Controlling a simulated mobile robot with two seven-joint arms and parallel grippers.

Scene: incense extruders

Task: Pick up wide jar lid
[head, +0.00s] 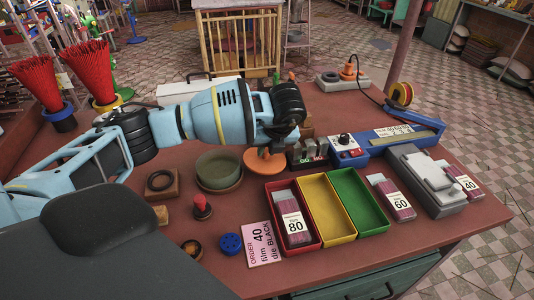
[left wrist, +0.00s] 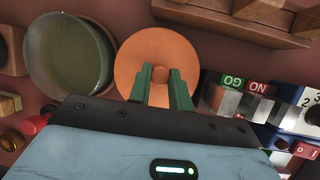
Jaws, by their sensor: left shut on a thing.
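The wide jar lid is an orange disc with a small central knob (left wrist: 157,62); it also shows in the head view (head: 265,163), partly covered by my left arm. My left gripper (left wrist: 160,80) has its green fingers shut on the lid's knob. I cannot tell whether the lid touches the table or is raised. A round green jar or bowl (head: 218,170) stands just left of the lid, and it also shows in the left wrist view (left wrist: 68,52). My right gripper is not in view.
Right of the lid are a GO/NO block (head: 308,154) and a blue-and-white control box (head: 345,150). In front stand red (head: 315,243), yellow (head: 327,207) and green (head: 358,203) trays. A wooden block with a dark ring (head: 161,183) and a red-knobbed piece (head: 202,207) are left.

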